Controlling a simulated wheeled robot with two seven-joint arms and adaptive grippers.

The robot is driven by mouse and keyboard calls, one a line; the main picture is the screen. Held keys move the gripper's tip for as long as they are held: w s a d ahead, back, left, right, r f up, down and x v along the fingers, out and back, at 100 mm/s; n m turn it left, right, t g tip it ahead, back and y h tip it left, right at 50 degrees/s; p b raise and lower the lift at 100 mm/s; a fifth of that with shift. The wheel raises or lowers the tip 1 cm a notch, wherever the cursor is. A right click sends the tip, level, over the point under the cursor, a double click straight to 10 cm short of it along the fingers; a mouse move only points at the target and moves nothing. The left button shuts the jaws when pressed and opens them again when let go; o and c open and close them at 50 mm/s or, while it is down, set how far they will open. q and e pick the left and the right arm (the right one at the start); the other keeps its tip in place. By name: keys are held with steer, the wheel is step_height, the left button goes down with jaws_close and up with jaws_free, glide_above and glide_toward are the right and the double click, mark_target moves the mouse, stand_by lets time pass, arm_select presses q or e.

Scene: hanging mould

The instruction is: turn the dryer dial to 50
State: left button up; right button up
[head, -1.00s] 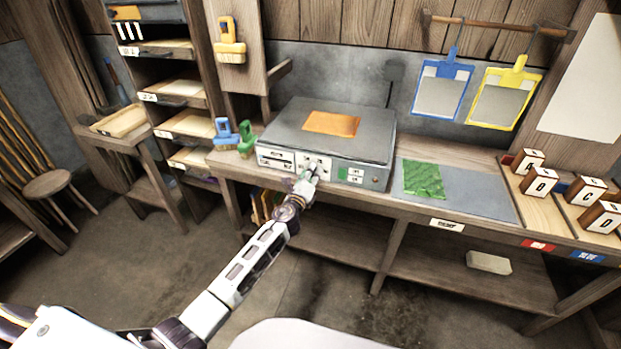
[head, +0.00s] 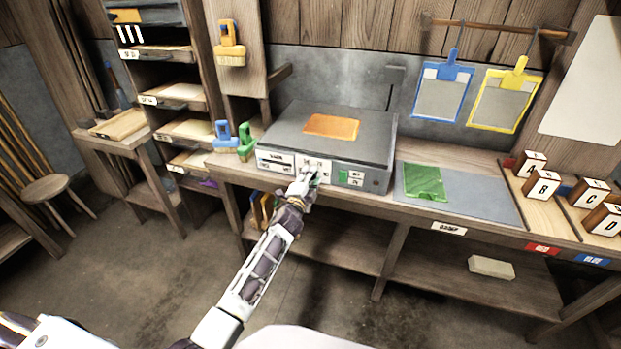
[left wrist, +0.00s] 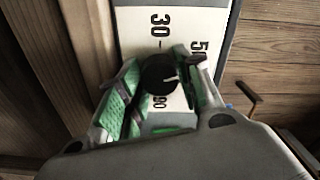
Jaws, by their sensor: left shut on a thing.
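The dryer (head: 290,125) is a grey box on the bench, with white label panels on its front and an orange sheet on top. Its dial (left wrist: 157,74) is a round black knob with a white pointer line, seen in the left wrist view. The pointer lies toward the right of that picture, roughly toward the partly hidden 50 (left wrist: 196,47). A 30 shows above the knob and a 90 below it. My left gripper (head: 308,178) is at the dryer front, its green-padded fingers (left wrist: 158,72) shut on the dial from both sides. In the head view the gripper hides the dial.
A blue brush (head: 226,135) and a green brush (head: 246,141) stand left of the dryer. A green sheet (head: 424,181) lies on a grey mat (head: 480,195) to the right. Lettered blocks (head: 543,184) stand at the far right. The floor before the bench is clear.

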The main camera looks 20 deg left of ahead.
arm_select(q)
steer(key=n, duration=0.2)
steer(key=shift+n, duration=0.3)
arm_select(e)
steer(key=shift+s+d+f, duration=0.15)
steer(key=shift+s+d, duration=0.05)
steer(key=shift+s, duration=0.5)
arm_select(q)
steer(key=shift+f, duration=0.1)
arm_select(e)
steer(key=shift+w, duration=0.2)
arm_select(q)
steer(key=o, duration=1.1)
arm_select(e)
steer(key=shift+w, duration=0.25)
steer(key=shift+s, duration=0.1)
